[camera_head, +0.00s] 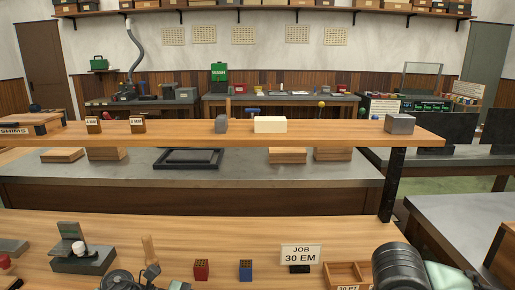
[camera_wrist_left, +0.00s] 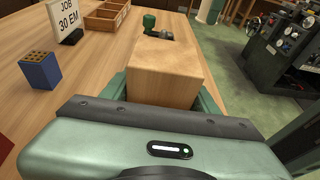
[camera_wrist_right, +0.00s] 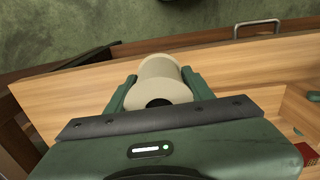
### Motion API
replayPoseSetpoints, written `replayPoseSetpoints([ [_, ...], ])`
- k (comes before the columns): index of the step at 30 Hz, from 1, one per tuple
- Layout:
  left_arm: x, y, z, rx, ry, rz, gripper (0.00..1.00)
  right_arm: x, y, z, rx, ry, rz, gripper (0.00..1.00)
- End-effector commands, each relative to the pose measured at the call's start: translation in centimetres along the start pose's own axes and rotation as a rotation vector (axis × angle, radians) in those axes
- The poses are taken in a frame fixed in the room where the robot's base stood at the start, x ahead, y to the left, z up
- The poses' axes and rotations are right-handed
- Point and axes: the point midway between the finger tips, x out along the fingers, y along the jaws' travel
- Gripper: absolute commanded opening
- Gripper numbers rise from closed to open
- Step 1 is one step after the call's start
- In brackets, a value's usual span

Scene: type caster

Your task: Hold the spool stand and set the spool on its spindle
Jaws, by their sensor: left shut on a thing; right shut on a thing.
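In the left wrist view my left gripper (camera_wrist_left: 165,92) is shut on a pale wooden block (camera_wrist_left: 168,58), with a green finger against each side. The block looks like the spool stand's body, but I see no spindle on it. In the right wrist view my right gripper (camera_wrist_right: 158,90) is shut on a cream spool (camera_wrist_right: 160,76). A dark hole shows in the spool's near end. The spool is above or beside a wooden surface; its height is unclear. Neither gripper's fingertips can be made out in the head view, and the spool and stand are not clear there.
The wooden bench holds a red block (camera_head: 201,270), a blue block (camera_head: 245,270), a "JOB 30 EM" sign (camera_head: 300,254) and a compartment tray (camera_head: 345,271). A green-knobbed item (camera_wrist_left: 150,24) stands beyond the held block. A raised shelf (camera_head: 230,137) crosses behind. Open floor shows at right.

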Motion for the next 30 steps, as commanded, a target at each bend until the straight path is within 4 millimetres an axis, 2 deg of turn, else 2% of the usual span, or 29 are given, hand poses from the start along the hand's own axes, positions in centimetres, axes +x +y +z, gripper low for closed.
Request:
replayPoseSetpoints([
  [10,0.0,0.0,0.0,0.000,0.000,0.000,0.18,0.0,0.0,0.0,0.000,0.001,0.000,0.10],
  [14,0.0,0.0,0.0,0.000,0.000,0.000,0.18,-0.3,-0.8,-1.0,-0.024,-0.002,-0.007,0.10],
  [17,0.0,0.0,0.0,0.000,0.000,0.000,0.18,-1.1,-2.6,-3.1,-0.076,-0.005,-0.018,0.10],
  [24,0.0,0.0,0.0,0.000,0.001,0.000,0.18,-4.3,-8.3,-8.8,-0.250,-0.008,-0.019,0.10],
  [30,0.0,0.0,-0.1,0.000,0.001,0.000,0.18,-6.2,-11.0,-11.3,-0.331,0.000,-0.003,0.10],
])
